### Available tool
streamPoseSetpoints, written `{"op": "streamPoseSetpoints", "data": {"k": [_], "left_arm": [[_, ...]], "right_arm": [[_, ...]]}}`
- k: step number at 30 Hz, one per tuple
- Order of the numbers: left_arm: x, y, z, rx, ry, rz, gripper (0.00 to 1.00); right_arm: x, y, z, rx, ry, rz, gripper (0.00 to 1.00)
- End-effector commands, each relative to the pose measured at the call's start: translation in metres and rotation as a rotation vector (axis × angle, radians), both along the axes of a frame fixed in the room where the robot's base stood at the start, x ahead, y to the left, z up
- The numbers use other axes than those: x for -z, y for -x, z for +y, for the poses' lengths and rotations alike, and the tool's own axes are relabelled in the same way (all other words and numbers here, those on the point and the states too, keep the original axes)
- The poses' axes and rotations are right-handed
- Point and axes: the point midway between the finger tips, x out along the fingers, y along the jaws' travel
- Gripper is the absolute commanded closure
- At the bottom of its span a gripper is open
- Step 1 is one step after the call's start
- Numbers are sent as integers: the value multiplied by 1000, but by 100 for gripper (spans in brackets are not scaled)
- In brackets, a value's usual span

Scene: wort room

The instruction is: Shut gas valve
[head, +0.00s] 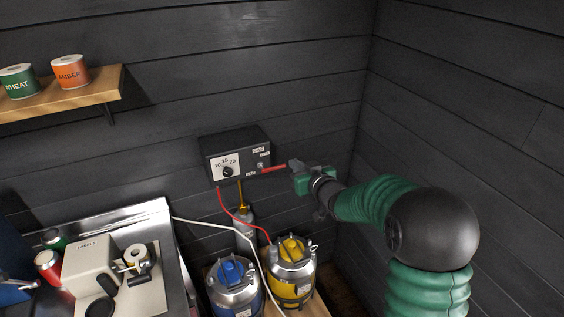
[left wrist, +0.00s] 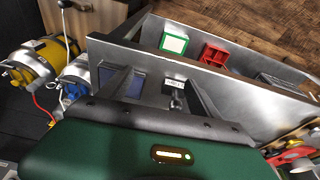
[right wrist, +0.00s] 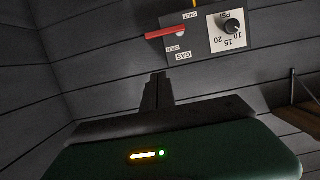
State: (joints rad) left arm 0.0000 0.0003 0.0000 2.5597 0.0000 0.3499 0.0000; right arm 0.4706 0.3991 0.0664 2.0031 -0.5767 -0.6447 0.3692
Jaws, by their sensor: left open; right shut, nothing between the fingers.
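The gas control box (head: 236,155) is on the dark wall in the head view. It has a pale pressure dial and a red valve lever (head: 273,169) lying nearly level, pointing right. In the right wrist view the box is upside down; the red lever (right wrist: 165,33) lies between the OPEN and SHUT labels, its free end left. My right gripper (head: 292,166) is shut and empty at the lever's free end. In the right wrist view its fingertips (right wrist: 157,76) appear apart from the lever. My left gripper (left wrist: 160,80) is open and empty over the metal counter.
A gas cylinder (head: 244,228), a blue-topped keg (head: 234,285) and a yellow-topped keg (head: 291,262) stand below the box with hoses. A label machine (head: 92,272) sits on the counter at left. A shelf (head: 100,88) with tins is at upper left. A side wall is at right.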

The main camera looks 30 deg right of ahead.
Motion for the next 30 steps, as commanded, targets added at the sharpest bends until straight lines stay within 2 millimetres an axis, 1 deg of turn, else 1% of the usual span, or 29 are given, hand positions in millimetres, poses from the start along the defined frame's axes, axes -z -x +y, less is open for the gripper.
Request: {"op": "streamPoseSetpoints", "data": {"k": [8,11,14,25,27,30], "left_arm": [[0,0,0,0,0,0,27],[-1,0,0,0,0,0,27],[-4,0,0,0,0,0,27],[-21,0,0,0,0,0,27],[-22,0,0,0,0,0,27],[-24,0,0,0,0,0,27]], "right_arm": [[0,-2,2,-3,0,-2,100],[1,-8,2,-4,1,-1,100],[5,-22,1,-4,-1,0,100],[24,-99,-4,-3,-1,1,100],[40,-98,-4,-3,-2,4,100],[54,-97,-4,-2,-1,2,100]]}}
